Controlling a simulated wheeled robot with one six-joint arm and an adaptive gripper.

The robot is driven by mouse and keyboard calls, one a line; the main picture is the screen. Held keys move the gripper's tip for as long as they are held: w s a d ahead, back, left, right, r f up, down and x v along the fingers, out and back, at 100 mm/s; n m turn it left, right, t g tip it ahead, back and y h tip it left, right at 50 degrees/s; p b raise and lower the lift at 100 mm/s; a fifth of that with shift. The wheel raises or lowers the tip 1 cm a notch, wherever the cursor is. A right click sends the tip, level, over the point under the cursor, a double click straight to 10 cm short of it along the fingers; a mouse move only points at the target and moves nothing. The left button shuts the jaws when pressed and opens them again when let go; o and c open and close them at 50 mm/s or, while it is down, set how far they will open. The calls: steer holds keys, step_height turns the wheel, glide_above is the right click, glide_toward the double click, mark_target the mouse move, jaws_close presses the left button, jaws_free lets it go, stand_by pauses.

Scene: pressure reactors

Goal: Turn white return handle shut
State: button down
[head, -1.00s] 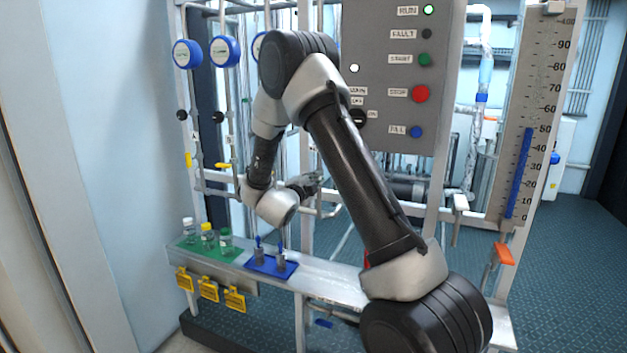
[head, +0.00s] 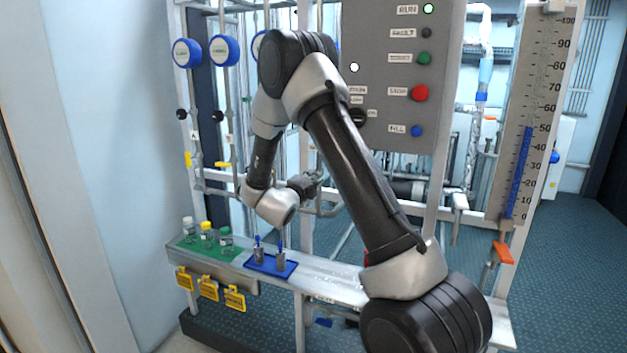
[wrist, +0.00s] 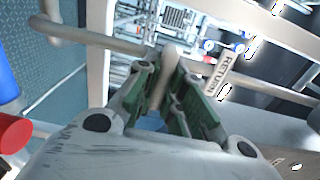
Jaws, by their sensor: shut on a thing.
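The white return handle (wrist: 168,62) shows in the wrist view as a pale lever between the two fingers of my gripper (wrist: 164,95). The fingers have green pads and are closed on the lever. A pale pipe (wrist: 95,38) runs across behind it, and a RETURN label (wrist: 225,72) sits to its right. In the head view my gripper (head: 312,183) is by the piping behind the shelf, partly hidden by my own arm. The handle cannot be made out in the head view.
The control panel (head: 403,75) with buttons stands above my gripper. The shelf (head: 325,283) below carries small bottles (head: 207,235) and a blue mat (head: 258,266) with two metal parts. An upright frame post (head: 303,120) is close to my gripper. A red object (wrist: 14,133) shows at the wrist view's left.

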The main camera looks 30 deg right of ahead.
steer(key=c, duration=1.5)
jaws_free()
steer(key=v, duration=1.2)
